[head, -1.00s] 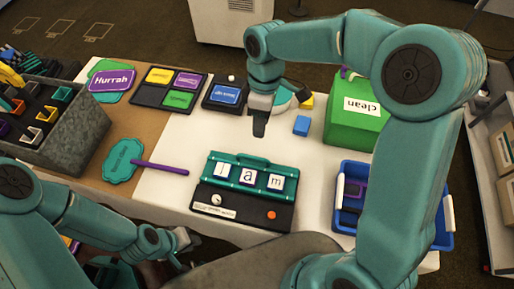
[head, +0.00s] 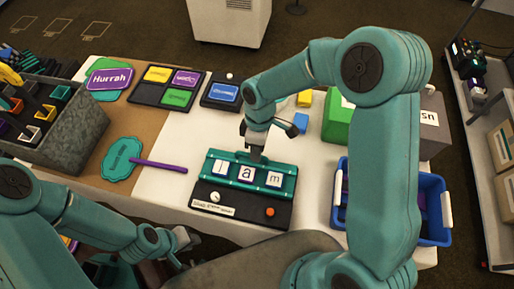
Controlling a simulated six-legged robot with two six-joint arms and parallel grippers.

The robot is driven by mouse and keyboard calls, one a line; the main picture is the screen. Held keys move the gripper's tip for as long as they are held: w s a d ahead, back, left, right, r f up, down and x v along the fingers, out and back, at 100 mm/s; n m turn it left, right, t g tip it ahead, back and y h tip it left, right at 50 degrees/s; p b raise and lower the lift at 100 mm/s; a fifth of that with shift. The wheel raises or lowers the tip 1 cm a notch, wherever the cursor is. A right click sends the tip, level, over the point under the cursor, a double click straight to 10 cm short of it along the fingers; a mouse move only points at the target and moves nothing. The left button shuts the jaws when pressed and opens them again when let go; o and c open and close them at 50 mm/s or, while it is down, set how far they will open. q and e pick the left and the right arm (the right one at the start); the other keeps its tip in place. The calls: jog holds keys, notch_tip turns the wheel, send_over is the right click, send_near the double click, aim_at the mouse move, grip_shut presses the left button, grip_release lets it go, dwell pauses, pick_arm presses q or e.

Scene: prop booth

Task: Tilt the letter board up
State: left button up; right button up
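The letter board (head: 232,182) is a teal panel with white tiles reading "I a m". It lies on a dark base (head: 244,208) with a white knob, a label strip and an orange button. My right gripper (head: 257,156) is at the middle of the board's far edge, where the raised handle strip is. Its fingertips overlap that strip, and I cannot tell whether they are closed on it. My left gripper (head: 188,240) hangs low at the near edge of the table, away from the board; its fingers are too unclear to read.
A blue bin (head: 432,183) stands right of the board, partly behind my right arm. A green box (head: 337,120) and small blue block (head: 301,122) are behind. A purple stick (head: 158,165) lies left.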

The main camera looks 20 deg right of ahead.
grip_shut()
